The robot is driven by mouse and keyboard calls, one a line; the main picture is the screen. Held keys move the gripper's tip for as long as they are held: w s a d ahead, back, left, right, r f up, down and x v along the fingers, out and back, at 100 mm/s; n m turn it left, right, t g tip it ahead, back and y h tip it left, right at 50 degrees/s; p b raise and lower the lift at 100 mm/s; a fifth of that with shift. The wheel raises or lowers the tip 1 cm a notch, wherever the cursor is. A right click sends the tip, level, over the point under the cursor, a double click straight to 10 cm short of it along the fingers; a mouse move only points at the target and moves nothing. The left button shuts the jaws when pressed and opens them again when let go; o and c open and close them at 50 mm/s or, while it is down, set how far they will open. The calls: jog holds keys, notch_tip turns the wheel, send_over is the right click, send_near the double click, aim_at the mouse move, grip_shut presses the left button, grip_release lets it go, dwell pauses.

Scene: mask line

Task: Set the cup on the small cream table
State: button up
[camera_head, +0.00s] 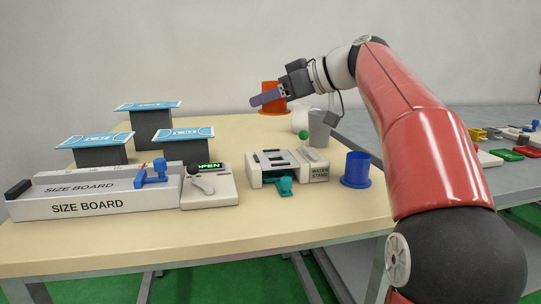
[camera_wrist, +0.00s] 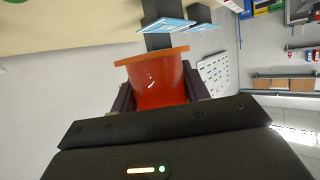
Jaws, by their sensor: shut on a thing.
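An orange cup (camera_head: 272,106) with a wide flange shows upright at the far back of the cream table (camera_head: 235,240) in the head view. My gripper (camera_head: 268,97) is shut on it, with one purple-grey finger across its front. In the wrist view the orange cup (camera_wrist: 155,82) lies between the two dark fingers (camera_wrist: 158,98), its flange on the side away from the palm. I cannot tell whether its base touches the tabletop.
A blue flanged cup (camera_head: 357,170), a grey cup (camera_head: 320,128), a white water-stand device (camera_head: 285,167) and a white size board (camera_head: 95,193) stand on the table. Several grey blocks with blue-topped plates (camera_head: 150,115) stand at left. A grey table (camera_head: 440,125) lies at right.

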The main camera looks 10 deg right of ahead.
notch_tip(320, 180, down, 10)
jog(key=shift+f+b, duration=0.1)
jog(key=shift+b, duration=0.9)
jog(key=o, duration=1)
